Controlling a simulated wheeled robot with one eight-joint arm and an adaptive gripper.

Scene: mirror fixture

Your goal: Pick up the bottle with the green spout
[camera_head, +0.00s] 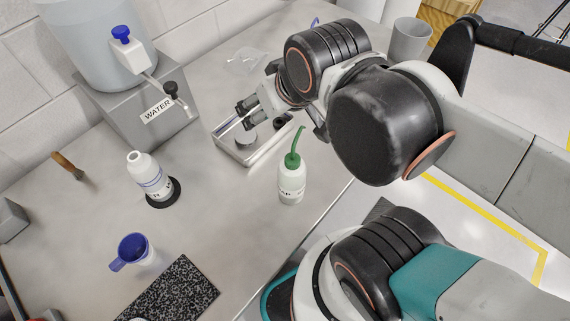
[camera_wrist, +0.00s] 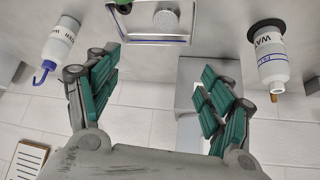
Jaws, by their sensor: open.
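The bottle with the green spout (camera_head: 291,184) is white and stands upright on the grey bench, near the bench's right edge in the head view. Its thin green spout rises and bends at the top. My gripper (camera_head: 262,112) is open and empty, above the metal tray and apart from the bottle, up and to the left of it in the head view. In the wrist view my gripper (camera_wrist: 160,75) shows its green pads spread wide with nothing between them.
The metal tray (camera_head: 223,133) lies behind the bottle. A white bottle (camera_head: 148,176) stands on a black disc; a blue-spout bottle (camera_wrist: 62,42) shows in the wrist view. A water tank (camera_head: 95,40), blue mug (camera_head: 133,250) and speckled slab (camera_head: 172,291) are left. Bench left of the bottle is clear.

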